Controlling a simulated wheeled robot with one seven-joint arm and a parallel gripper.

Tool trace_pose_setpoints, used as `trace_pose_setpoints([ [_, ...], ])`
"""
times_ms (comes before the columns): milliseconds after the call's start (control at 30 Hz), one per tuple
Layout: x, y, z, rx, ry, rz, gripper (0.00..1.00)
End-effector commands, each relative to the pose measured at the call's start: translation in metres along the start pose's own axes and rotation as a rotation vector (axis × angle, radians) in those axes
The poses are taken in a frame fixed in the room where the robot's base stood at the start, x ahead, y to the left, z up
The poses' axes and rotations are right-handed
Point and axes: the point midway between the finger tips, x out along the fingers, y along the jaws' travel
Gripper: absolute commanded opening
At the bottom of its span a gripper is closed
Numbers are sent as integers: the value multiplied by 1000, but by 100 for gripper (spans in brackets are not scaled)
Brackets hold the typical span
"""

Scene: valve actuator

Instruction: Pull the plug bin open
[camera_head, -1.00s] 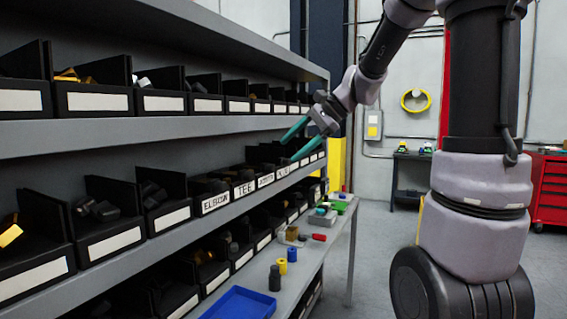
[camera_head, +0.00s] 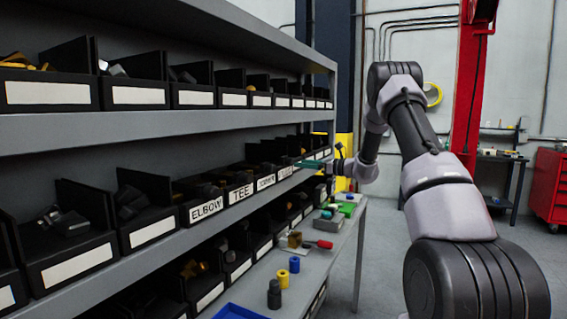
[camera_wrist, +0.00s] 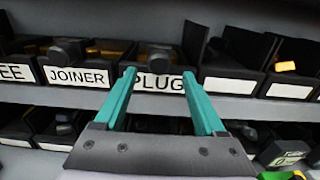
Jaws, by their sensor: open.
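The plug bin is a black bin with a white label reading PLUG (camera_wrist: 158,83) in the middle of the wrist view, on the shelf edge. A dark rounded part shows above its label, with yellowish pieces behind. My gripper (camera_wrist: 159,72) is open and empty, its two teal fingers reaching toward the bin's front, one near each end of the label. The wrist view does not clearly show whether the fingertips touch the bin. In the head view my gripper (camera_head: 314,163) is small, beside the middle row of bins, and partly covers the labels there.
The joiner bin (camera_wrist: 79,77) stands left of the plug bin, and a blank-labelled bin (camera_wrist: 231,84) stands right. Bin rows lie above and below. A grey bench (camera_head: 312,262) with small parts and a blue tray (camera_head: 238,312) stands below. A red cabinet (camera_head: 551,190) is farther right.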

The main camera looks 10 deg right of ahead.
Motion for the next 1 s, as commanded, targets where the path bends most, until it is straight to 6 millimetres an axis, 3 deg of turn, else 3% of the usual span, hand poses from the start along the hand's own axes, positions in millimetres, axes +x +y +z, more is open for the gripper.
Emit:
trace_pose_setpoints([
  [300,60,2,0,-3,1,5,72],
  [500,88,2,0,-2,1,4,72],
  [933,97,2,0,-2,2,2,72],
  [1000,97,2,1,-2,2,2,46],
])
